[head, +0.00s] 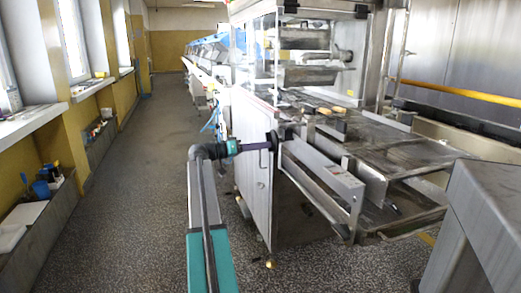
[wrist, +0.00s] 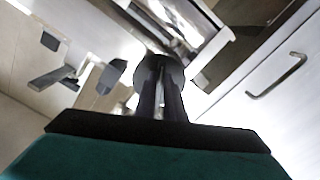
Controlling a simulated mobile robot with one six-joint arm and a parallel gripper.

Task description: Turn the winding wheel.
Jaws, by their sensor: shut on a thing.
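The winding wheel (head: 287,131) is a small dark round part at the near left corner of the steel machine, beside the mesh belt. My gripper (head: 270,142) reaches it from the left, with its fingers at the wheel. In the wrist view, my gripper's two dark fingers (wrist: 160,85) are shut on a dark part of the wheel (wrist: 172,66). The fingers hide much of the wheel, so its exact turn angle cannot be told.
The steel machine's side panel (head: 254,195) stands just below the wheel. The mesh belt (head: 385,143) runs to the right, with a few small pieces on it. A grey steel housing (head: 485,225) stands at the near right. The speckled floor (head: 130,215) is clear on the left.

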